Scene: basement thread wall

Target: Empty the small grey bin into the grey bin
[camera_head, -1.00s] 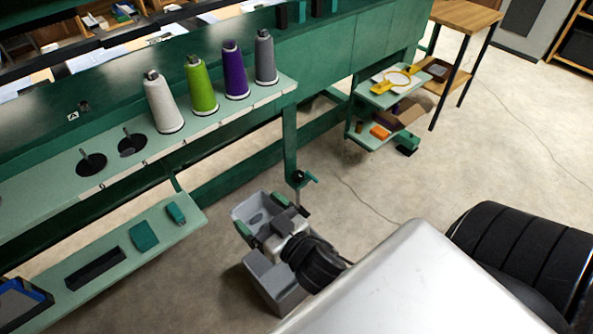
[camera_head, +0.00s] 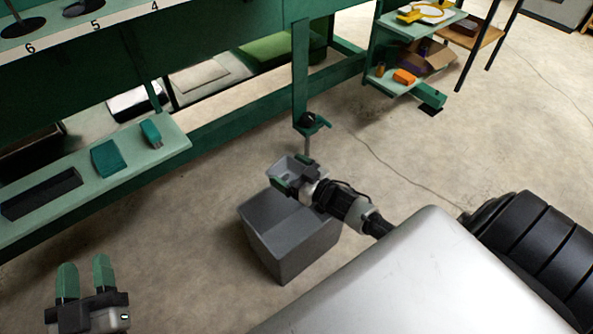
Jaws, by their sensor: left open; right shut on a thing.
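The grey bin (camera_head: 290,240) stands on the floor in the middle of the head view, with its open top facing up. My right gripper (camera_head: 294,176) is shut on the small grey bin (camera_head: 284,167), just above the far edge of the grey bin. The small grey bin looks tilted, and its inside shows only in part; I cannot tell what it holds. The gripper and wrist cover part of both bins. My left gripper (camera_head: 84,282) is at the lower left, open and empty, with its green fingers apart, well away from both bins.
A green shelf (camera_head: 130,172) at left carries a dark tray (camera_head: 40,194) and teal blocks (camera_head: 106,158). A green post (camera_head: 300,75) stands behind the bins. A thin cable (camera_head: 400,178) lies on the floor. Floor between shelf and grey bin is clear.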

